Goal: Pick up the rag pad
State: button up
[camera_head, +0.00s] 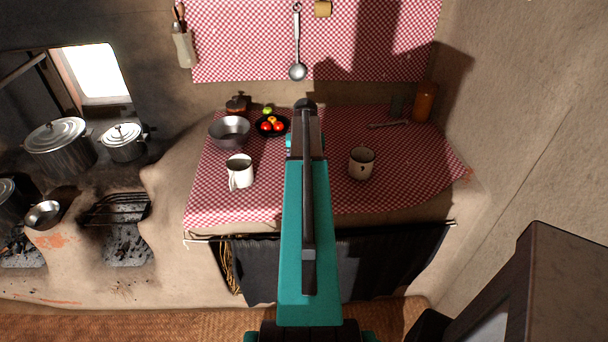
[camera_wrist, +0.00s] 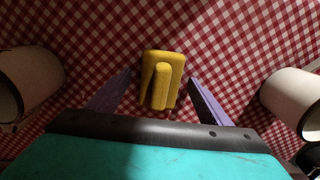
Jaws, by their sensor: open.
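The rag pad appears to be the folded yellow cloth (camera_wrist: 162,80) lying on the checked cloth in the wrist view. My gripper (camera_wrist: 160,88) is open, with one purple finger to the left of the yellow pad and one to the right. A gap shows between the pad and each finger. I cannot tell how far above the cloth the fingertips are. In the head view my arm hides the pad and the gripper's fingers.
A white mug (camera_head: 240,173) stands left of my arm and a cream mug (camera_head: 361,163) right of it on the checked tablecloth (camera_head: 300,207). A metal bowl (camera_head: 229,131), a dark plate of red fruit (camera_head: 271,126) and an orange bottle (camera_head: 424,103) stand farther back.

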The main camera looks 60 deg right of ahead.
jog(key=shift+c, duration=0.2)
jog(key=c, duration=1.1)
jog(key=shift+r, duration=0.15)
jog(key=shift+r+b, duration=0.7)
jog(key=shift+r, duration=0.65)
jog(key=shift+s+r, duration=0.1)
jog(key=shift+r, duration=0.2)
jog(key=s+a+r+b, duration=0.1)
jog(key=s+a+b, duration=0.2)
jog(key=s+a, duration=0.6)
jog(key=s, duration=0.3)
jog(key=shift+s+a+r+b, duration=0.2)
jog(key=shift+s+a+b, duration=0.1)
jog(key=shift+a, duration=0.05)
